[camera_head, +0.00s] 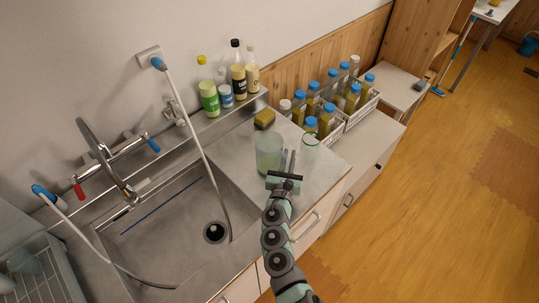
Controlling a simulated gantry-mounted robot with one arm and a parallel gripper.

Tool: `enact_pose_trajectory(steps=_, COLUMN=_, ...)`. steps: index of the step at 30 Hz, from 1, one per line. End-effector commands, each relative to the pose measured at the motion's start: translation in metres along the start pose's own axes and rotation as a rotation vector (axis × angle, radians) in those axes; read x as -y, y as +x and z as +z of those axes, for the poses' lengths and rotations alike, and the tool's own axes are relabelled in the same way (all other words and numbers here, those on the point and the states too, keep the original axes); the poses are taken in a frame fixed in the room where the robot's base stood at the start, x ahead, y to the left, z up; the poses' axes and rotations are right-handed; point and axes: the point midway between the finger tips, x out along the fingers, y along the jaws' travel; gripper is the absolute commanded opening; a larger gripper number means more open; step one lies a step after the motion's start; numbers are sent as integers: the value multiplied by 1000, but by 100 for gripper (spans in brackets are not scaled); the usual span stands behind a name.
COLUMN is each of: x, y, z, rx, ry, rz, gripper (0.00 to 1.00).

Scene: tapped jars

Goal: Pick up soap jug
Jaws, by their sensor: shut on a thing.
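The soap jug (268,148) looks like a translucent pale green vessel standing near the right end of the steel counter. My gripper (288,160) comes up from the front and is shut on the jug at its right side. The fingers look close together there; the exact grip point is too small to make out. I cannot tell whether the jug's base touches the counter. A yellow-brown sponge (264,118) shows just behind the jug.
A clear greenish jar (310,145) stands close to the right of my gripper. Crates (357,116) of blue-capped bottles stand behind it. Several bottles (209,96) line the back ledge. The sink (165,232) and its hose are at left. Open floor lies at right.

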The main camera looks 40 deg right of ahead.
Motion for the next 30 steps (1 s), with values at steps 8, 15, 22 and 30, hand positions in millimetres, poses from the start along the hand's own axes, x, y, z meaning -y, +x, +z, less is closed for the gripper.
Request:
enact_pose_trajectory(steps=8, x=0, y=0, z=0, rx=0, ry=0, rz=0, gripper=0)
enact_pose_trajectory(steps=15, x=0, y=0, z=1, rx=1, ry=0, rz=0, gripper=0)
enact_pose_trajectory(steps=22, x=0, y=0, z=9, rx=2, ry=0, rz=1, gripper=0)
enact_pose_trajectory(steps=30, x=-1, y=0, z=58, rx=6, ry=1, rz=4, gripper=0)
